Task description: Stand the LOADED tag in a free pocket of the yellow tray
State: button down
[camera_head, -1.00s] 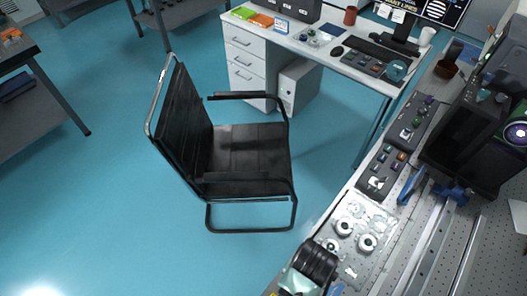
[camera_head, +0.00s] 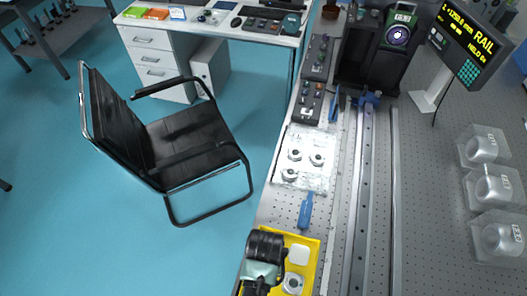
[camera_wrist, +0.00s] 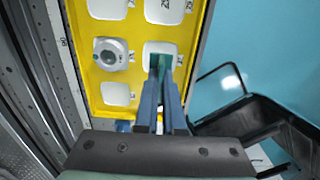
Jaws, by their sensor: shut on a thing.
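The yellow tray (camera_head: 315,243) lies at the bottom of the head view, on the near left edge of the perforated table. In the wrist view the tray (camera_wrist: 136,40) has several pale square pockets, some with dark marks. One pocket (camera_wrist: 98,50) holds a round metal part; it also shows in the head view (camera_head: 293,283). My gripper (camera_wrist: 163,72) is shut, its fingertips over the pocket right of that part. A thin teal piece (camera_wrist: 160,62) shows between the fingertips, probably the LOADED tag; no lettering on it is readable. I cannot tell whether it touches the pocket.
A pale plate (camera_head: 310,141) with three round metal parts lies beyond the tray, with a blue tool (camera_head: 306,210) between them. Long rails (camera_head: 366,190) run to the right. Clear holders (camera_head: 492,187) stand far right. A black chair (camera_head: 180,140) stands on the floor left.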

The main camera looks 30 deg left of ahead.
jog(key=shift+f, duration=2.4)
jog(key=shift+f, duration=0.2)
jog(key=c, duration=1)
grip_release()
jog(key=shift+r, duration=0.2)
notch_tip(320, 180, up, 12)
jog(key=shift+r, duration=0.1)
